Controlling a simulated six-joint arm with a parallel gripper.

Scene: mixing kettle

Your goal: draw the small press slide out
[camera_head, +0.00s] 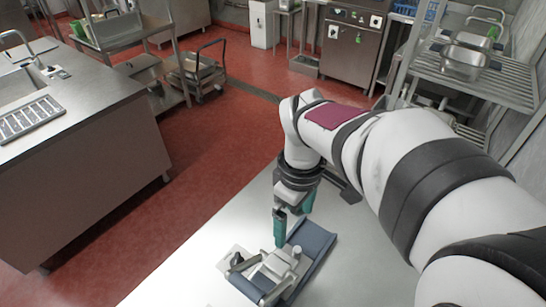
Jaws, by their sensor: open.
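The small press (312,243) sits on the steel table in the camera_head view, near the bottom middle. It has a blue-grey body with a silver metal block (270,268) and upright knobs or posts on it. I cannot tell for certain which part is its slide or how far it is out. My gripper (293,221) points down at the far side of the press, with its teal fingers apart. One finger overlaps the metal part in the picture. Contact cannot be told, and nothing shows between the fingers.
The bright steel table (375,270) is bare to the right of the press and under my arm. A sink counter (85,100) stands at the left across the red floor (185,170). A wire rack (490,80) with metal pans stands at the upper right.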

